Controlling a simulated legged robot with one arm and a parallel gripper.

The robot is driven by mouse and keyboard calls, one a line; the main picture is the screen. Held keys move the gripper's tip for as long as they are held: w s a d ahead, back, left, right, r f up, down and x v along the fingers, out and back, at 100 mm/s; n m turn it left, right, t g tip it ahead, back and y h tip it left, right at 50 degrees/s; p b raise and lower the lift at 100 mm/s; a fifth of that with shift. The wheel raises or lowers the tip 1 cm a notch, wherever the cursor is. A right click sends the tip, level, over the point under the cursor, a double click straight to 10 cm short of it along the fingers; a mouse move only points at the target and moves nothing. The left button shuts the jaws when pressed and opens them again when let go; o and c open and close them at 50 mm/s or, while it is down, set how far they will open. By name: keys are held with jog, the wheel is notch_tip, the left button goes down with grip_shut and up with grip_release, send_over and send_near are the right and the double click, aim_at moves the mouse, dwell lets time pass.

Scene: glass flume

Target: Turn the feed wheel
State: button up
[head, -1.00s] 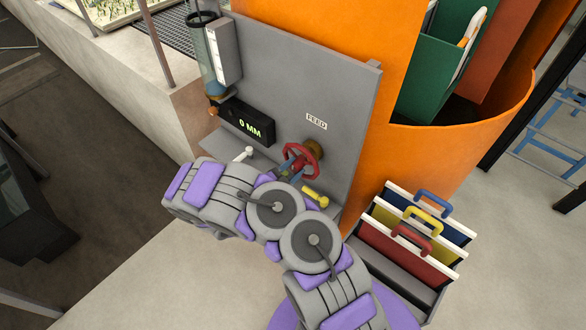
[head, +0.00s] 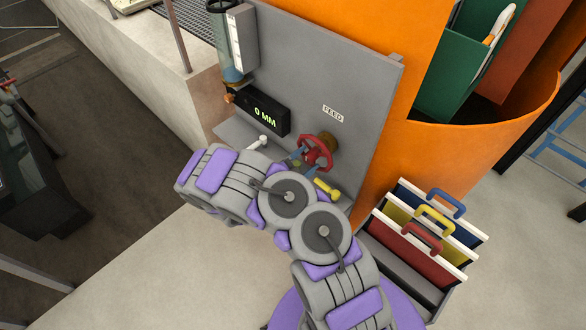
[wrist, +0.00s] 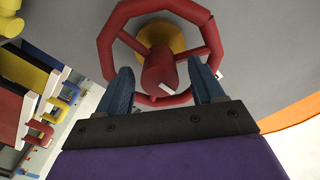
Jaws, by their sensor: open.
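The red feed wheel (head: 315,152) is mounted on the grey panel (head: 340,85), below the FEED label (head: 332,114). In the wrist view the wheel (wrist: 187,91) is a red many-sided rim with spokes, a red hub and a yellow-brown piece behind it. My gripper (wrist: 165,82) is open, with one blue finger on each side of the hub, overlapping the lower part of the rim in the picture. I cannot tell whether the fingers touch it. In the head view my gripper (head: 298,158) is partly hidden by my arm.
The display (head: 258,112) reads 0 MM. A white-tipped lever (head: 260,142) and a yellow handle (head: 327,188) sit close to the wheel. A rack of coloured boards with handles (head: 420,235) stands at lower right. An orange curved wall (head: 480,150) rises on the right.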

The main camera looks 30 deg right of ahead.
jog(key=v, duration=1.7)
jog(key=shift+a+b, duration=0.2)
jog(key=shift+b, duration=0.25)
